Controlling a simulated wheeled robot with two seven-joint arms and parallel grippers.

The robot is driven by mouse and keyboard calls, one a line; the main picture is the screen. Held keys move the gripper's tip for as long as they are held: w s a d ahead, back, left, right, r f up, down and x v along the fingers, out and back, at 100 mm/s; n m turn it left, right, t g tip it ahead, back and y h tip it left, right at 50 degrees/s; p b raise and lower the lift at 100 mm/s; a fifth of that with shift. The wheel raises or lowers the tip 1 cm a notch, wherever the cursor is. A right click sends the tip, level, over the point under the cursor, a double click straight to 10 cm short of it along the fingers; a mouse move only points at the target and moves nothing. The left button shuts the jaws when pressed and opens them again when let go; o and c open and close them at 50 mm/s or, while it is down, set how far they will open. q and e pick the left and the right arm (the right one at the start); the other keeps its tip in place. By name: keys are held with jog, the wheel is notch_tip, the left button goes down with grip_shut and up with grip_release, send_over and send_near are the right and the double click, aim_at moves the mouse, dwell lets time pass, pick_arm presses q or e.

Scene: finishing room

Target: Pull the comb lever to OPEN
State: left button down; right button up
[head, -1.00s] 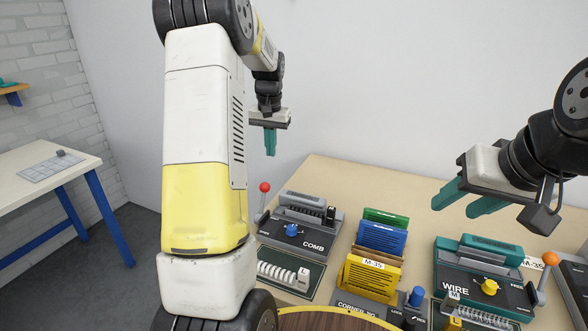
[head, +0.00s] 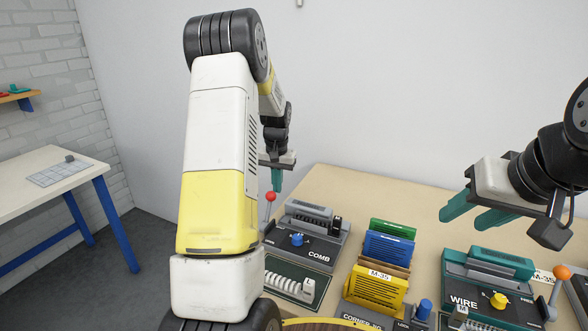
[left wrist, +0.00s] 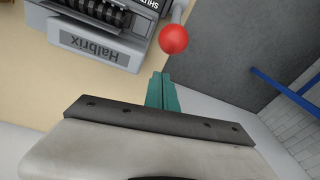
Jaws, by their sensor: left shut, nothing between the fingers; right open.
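The comb machine (head: 308,240) is grey and marked COMB, on the table left of centre in the head view. Its lever has a red ball knob (head: 271,196) and stands up at the machine's left side. In the left wrist view the red knob (left wrist: 173,39) is just beyond the teal fingertips. My left gripper (head: 277,188) is shut and empty, fingers pointing down, close above and behind the knob; whether it touches cannot be told. It also shows in the left wrist view (left wrist: 162,78). My right gripper (head: 463,215) is open and empty above the wire machine.
The teal WIRE machine (head: 485,275) with an orange-knobbed lever (head: 562,272) stands at the right. A rack of coloured folders (head: 387,260) is between the machines. A white comb strip (head: 290,284) lies in front of the comb machine. A side table (head: 30,198) stands at the left.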

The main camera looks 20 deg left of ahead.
pick_arm(q)
jog(key=s, duration=0.1)
jog(key=s+r, duration=0.1)
jog(key=s, duration=0.1)
jog(key=shift+d+r, duration=0.1)
jog(key=shift+r, duration=0.05)
jog(key=shift+s, duration=0.1)
